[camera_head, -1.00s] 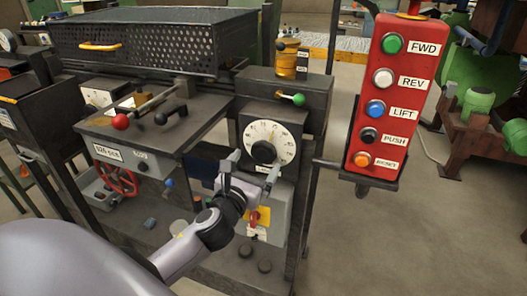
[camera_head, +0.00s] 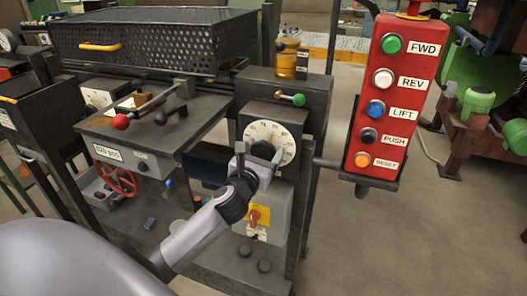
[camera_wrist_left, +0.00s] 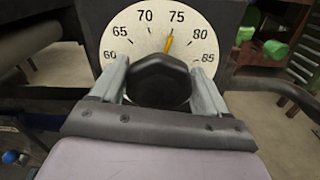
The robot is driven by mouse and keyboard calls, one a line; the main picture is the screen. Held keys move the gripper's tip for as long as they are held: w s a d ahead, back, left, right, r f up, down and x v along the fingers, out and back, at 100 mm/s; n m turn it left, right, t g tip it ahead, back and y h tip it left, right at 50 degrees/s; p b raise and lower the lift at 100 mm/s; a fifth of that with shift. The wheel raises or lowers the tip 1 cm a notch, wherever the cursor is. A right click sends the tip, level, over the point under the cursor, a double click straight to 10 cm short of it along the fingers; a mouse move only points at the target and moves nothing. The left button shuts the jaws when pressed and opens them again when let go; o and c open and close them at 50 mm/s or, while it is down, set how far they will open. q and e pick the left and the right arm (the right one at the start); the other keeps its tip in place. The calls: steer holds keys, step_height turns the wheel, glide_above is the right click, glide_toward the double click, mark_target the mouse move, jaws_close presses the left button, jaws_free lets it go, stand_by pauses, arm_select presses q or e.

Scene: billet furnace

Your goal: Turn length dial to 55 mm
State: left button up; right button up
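The length dial (camera_head: 270,130) is a round white face with a black knob on the front of the dark machine. In the left wrist view the dial face (camera_wrist_left: 125,40) shows numbers from 60 to 85, and its yellow pointer (camera_wrist_left: 168,42) points close to 75. The black knob (camera_wrist_left: 160,80) sits between the two fingers of my left gripper (camera_head: 259,160). The fingers are spread, one on each side of the knob; whether they touch it is unclear. The gripper hides the lower part of the dial. My right gripper is not in view.
A red button panel (camera_head: 391,100) stands to the right of the dial. A green-tipped lever (camera_head: 297,99) is just above it. A grey box with a red switch (camera_head: 255,216) is below. A red handwheel (camera_head: 117,181) and a red-ball lever (camera_head: 120,121) are at left.

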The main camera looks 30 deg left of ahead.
arm_select(q)
steer(key=shift+c, duration=0.9)
steer(key=shift+n, duration=0.3)
steer(key=n+p, duration=0.1)
steer(key=n, duration=0.3)
steer(key=shift+a, duration=0.1)
steer(key=n, duration=0.6)
steer(key=shift+s+a+f+n, duration=0.1)
steer(key=shift+a+n, duration=0.05)
steer(key=shift+n, duration=0.25)
steer(key=n, duration=0.6)
steer(key=shift+f, duration=0.15)
steer(key=n+p, duration=0.1)
steer(key=n, duration=0.5)
steer(key=shift+f, duration=0.15)
steer(key=shift+n, duration=0.3)
